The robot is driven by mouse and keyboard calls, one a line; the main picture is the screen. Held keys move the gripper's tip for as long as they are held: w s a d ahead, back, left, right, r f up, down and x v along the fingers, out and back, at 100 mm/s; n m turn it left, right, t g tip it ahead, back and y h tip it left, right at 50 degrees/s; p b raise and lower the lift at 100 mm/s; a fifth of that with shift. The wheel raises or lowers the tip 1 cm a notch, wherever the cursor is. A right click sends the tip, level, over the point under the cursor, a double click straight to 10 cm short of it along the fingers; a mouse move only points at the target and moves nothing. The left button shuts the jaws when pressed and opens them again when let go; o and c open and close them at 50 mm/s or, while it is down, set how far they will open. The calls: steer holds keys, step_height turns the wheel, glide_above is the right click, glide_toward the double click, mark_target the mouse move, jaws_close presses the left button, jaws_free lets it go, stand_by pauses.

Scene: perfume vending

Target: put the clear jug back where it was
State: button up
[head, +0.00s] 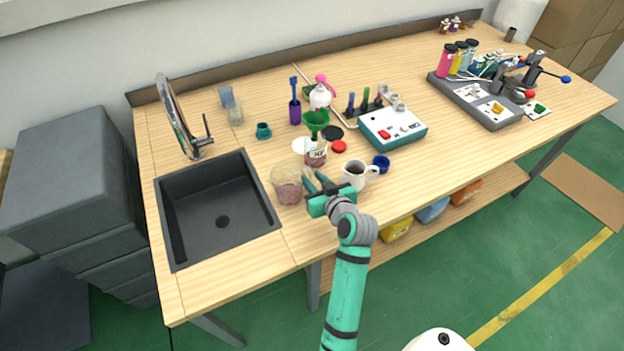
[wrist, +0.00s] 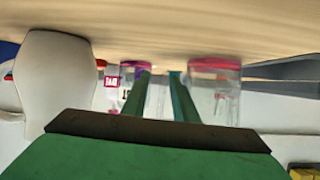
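The clear jug (head: 287,186), a see-through vessel with pinkish liquid low inside, stands upright on the table just right of the sink. In the wrist view, which looks upside down, the jug (wrist: 215,88) is right of my fingers. My gripper (head: 313,177) is low over the table, beside the jug on its right. Its two green fingers (wrist: 162,78) are apart with nothing held between them. A labelled glass jar (head: 316,154) with reddish contents stands just beyond the fingertips; it also shows in the wrist view (wrist: 132,84).
A white mug (head: 355,175) stands close right of my gripper, with a blue cup (head: 381,162) behind it. A green funnel (head: 316,121), a white disc (head: 302,145) and a red lid (head: 339,146) lie behind. The dark sink (head: 222,220) is left.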

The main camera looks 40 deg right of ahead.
steer(key=v, duration=1.1)
steer(key=shift+s, duration=0.35)
